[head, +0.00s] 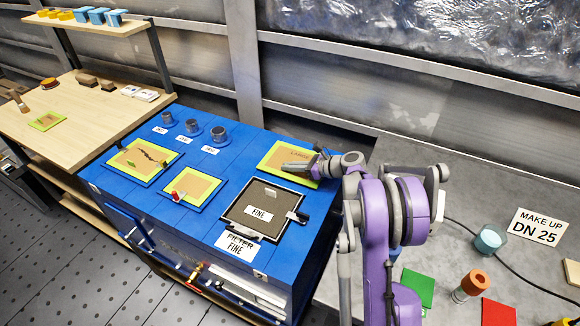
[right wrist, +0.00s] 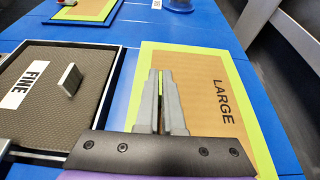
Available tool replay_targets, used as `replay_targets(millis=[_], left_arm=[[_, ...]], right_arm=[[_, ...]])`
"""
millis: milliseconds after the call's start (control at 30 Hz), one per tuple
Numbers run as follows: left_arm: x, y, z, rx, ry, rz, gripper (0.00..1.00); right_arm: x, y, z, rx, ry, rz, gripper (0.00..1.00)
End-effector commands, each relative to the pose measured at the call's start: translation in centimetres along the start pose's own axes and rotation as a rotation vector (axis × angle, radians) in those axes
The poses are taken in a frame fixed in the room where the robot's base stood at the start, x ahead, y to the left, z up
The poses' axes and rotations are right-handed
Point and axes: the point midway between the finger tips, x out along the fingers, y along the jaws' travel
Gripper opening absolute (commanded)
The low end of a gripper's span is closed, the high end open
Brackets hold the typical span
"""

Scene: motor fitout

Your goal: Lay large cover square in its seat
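The large cover (head: 277,164) is a tan panel with a yellow-green border. It lies over the back right of the blue cabinet top, and its word LARGE reads in the right wrist view (right wrist: 215,115). My right gripper (head: 300,166) is over its middle. In the right wrist view the gripper's fingers (right wrist: 162,75) are close together, with a thin green strip between them that looks like the cover's tab. Whether the cover touches the cabinet top or is slightly raised I cannot tell. My left gripper is out of view.
A FINE filter (head: 270,208) in a dark frame lies just beside the cover. Two more green-bordered panels (head: 145,160) (head: 191,187) and several dark round parts (head: 192,126) are on the cabinet. A wooden bench (head: 100,112) stands left; a grey worktop (head: 455,262) with loose parts stands right.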

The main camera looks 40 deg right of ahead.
Motion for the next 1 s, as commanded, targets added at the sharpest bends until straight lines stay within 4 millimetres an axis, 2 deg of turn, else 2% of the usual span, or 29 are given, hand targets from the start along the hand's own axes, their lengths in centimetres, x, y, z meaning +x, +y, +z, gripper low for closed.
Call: replay_targets(millis=[833,900,1000], left_arm=[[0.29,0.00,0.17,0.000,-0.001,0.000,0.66],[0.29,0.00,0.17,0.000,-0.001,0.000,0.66],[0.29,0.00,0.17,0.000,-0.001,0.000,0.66]], right_arm=[[0.12,0.01,-0.32,0.000,0.000,0.000,0.00],[0.12,0.01,-0.32,0.000,0.000,0.000,0.15],[0.12,0.01,-0.32,0.000,0.000,0.000,0.33]])
